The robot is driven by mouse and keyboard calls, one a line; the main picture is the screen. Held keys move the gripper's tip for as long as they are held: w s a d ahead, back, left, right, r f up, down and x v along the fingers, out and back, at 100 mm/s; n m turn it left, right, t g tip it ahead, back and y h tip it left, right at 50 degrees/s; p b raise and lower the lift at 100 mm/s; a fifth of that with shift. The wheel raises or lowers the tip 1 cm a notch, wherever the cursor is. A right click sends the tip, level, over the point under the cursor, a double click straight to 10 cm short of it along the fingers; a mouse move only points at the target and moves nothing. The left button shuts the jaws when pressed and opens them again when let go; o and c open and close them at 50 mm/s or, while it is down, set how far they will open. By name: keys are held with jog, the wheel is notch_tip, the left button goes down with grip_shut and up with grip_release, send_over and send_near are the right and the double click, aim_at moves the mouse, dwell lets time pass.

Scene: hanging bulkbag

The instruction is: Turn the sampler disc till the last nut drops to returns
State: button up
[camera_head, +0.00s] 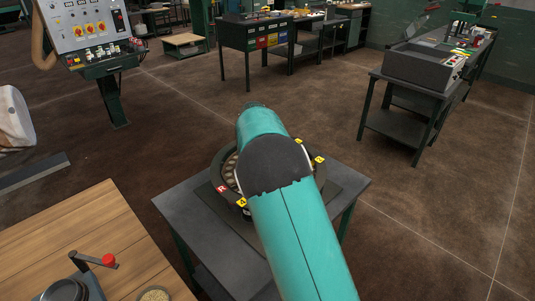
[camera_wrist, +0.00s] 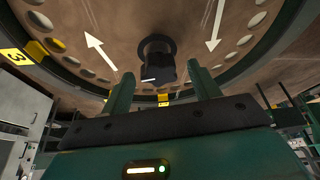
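The sampler disc (camera_wrist: 75,20) fills the top of the wrist view, brown with white arrows and a ring of round pockets. A dark knob (camera_wrist: 156,58) stands at its middle. My gripper (camera_wrist: 163,84) has its two green fingers apart, one on each side of the knob, with visible gaps; nothing is held. In the head view my arm covers most of the disc, leaving its dark rim (camera_head: 222,178) and some pockets at the left. A red R tag (camera_head: 221,188) and yellow tags (camera_head: 319,160) sit around the rim. I cannot make out a nut in any pocket.
The disc stands on a grey table (camera_head: 185,205). A wooden table (camera_head: 85,235) at lower left carries a red-knobbed crank (camera_head: 108,261) and a bowl of small grains (camera_head: 154,294). A control panel (camera_head: 85,30) stands at upper left. Open floor lies to the right.

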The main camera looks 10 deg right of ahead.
jog(key=shift+r, duration=0.15)
jog(key=v, duration=1.3)
jog(key=shift+s+r, duration=0.2)
jog(key=shift+s, duration=0.05)
jog(key=shift+s+a, duration=0.1)
